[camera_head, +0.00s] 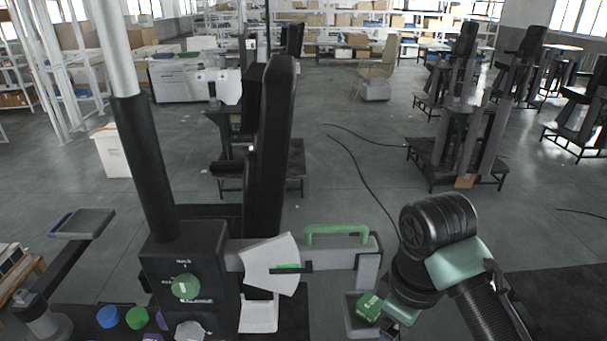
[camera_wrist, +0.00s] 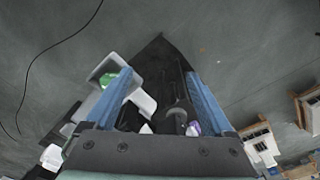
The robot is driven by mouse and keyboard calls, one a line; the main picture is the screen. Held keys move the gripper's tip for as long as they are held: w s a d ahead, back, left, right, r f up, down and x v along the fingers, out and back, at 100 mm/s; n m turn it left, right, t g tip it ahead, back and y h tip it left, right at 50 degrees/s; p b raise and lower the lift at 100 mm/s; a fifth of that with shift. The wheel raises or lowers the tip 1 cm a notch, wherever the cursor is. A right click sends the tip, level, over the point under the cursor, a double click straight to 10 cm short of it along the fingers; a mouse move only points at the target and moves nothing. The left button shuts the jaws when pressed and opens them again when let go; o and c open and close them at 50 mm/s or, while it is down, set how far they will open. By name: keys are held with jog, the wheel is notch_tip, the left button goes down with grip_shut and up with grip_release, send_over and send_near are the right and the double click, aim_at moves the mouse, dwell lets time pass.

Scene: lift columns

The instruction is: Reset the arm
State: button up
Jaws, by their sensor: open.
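My gripper (camera_wrist: 159,73) shows in the wrist view with its two blue fingers spread wide apart. Nothing is held between them; dark equipment and floor show through the gap. In the head view my arm bends down at the lower right, and the gripper end is mostly cut off by the bottom edge. A green box (camera_head: 369,306) sits in a small grey bin (camera_head: 352,325) just left of my arm. In the wrist view the green box (camera_wrist: 107,79) shows beside the left finger, which partly hides the bin (camera_wrist: 143,101).
A lift column station with a black control box (camera_head: 190,265) stands close in front, with a green handle (camera_head: 337,229) on its side arm. Blue (camera_head: 108,317) and green (camera_head: 137,317) round pieces lie at lower left. Open floor (camera_head: 345,190) and a black cable lie beyond.

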jog(key=w+a+r+t+y+b, duration=0.1)
jog(key=w+a+r+t, duration=0.2)
jog(key=w+a, duration=0.25)
jog(key=w+a+r+t+y+b, duration=0.1)
jog(key=w+a+r+t+b, duration=0.15)
jog(key=w+a+t, duration=0.35)
jog(key=a+r+t+y+b, duration=0.2)
jog(key=a+r+t+y, duration=0.1)
jog(key=a+r, duration=0.5)
jog(key=s+r+m+t+b, duration=0.2)
jog(key=s+r+t, duration=0.25)
jog(key=r, duration=0.35)
jog(key=s+r+m+t+b, duration=0.25)
jog(key=r+t, duration=0.25)
jog(key=r, duration=0.3)
jog(key=s+d+r+m+t+h+b, duration=0.1)
jog(key=s+d+r+m+t+h, duration=0.4)
jog(key=s, duration=0.5)
jog(key=shift+d+r, duration=0.2)
jog(key=shift+d, duration=0.25)
jog(key=shift+t, duration=0.25)
